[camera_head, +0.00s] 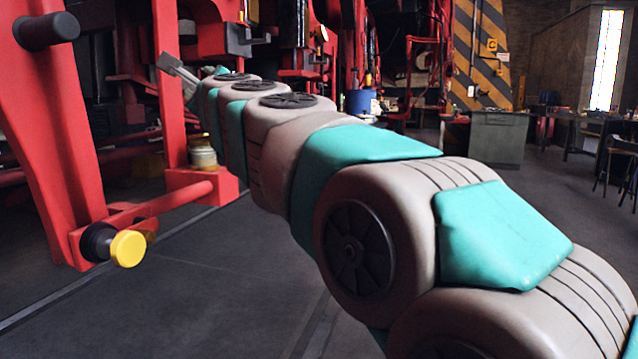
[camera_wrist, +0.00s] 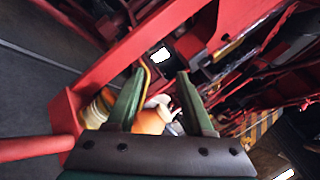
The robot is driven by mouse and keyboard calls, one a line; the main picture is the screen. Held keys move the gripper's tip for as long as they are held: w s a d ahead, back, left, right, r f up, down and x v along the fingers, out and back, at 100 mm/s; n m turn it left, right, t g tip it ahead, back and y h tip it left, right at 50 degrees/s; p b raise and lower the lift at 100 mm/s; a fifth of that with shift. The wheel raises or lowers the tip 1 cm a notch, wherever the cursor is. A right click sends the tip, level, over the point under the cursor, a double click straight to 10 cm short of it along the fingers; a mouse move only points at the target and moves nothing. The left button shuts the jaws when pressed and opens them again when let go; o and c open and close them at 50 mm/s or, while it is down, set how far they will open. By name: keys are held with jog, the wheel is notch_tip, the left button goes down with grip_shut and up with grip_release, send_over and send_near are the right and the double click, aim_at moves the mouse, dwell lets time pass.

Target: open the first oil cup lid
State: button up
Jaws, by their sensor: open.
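My gripper shows at the far end of my arm in the head view (camera_head: 178,68), against the red frame. In the wrist view its two green fingers (camera_wrist: 160,73) are spread apart. A rounded orange and white thing (camera_wrist: 150,120) shows between and behind them, and I see nothing clamped. A yellow round cap (camera_head: 128,248) on a dark collar sits at the end of a red bar at the lower left. A pale, brass-coloured cup-like part (camera_head: 203,158) sits on a red block below my gripper. I cannot tell which part is the first oil cup lid.
Red machine frames (camera_head: 65,130) stand at the left, close to my arm. A blue bucket (camera_head: 361,102), a grey cabinet (camera_head: 498,138) and a yellow-and-black striped panel (camera_head: 478,60) stand further back. The dark floor (camera_head: 200,290) is clear at the lower left.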

jog(key=d+f+n+g+h, duration=0.2)
jog(key=d+f+n+h, duration=0.2)
jog(key=f+n, duration=0.95)
jog(key=w+d+f+n+h, duration=0.1)
jog(key=d+f+n+h, duration=0.1)
jog(key=d, duration=0.6)
jog(key=w+d+f+n+h, duration=0.1)
jog(key=d+f+n+h, duration=0.2)
jog(key=d+h, duration=0.4)
jog(key=shift+w+d+f+n+g, duration=0.15)
jog(key=shift+w+d+n+g, duration=0.25)
jog(key=shift+d, duration=0.55)
jog(key=shift+a, duration=0.1)
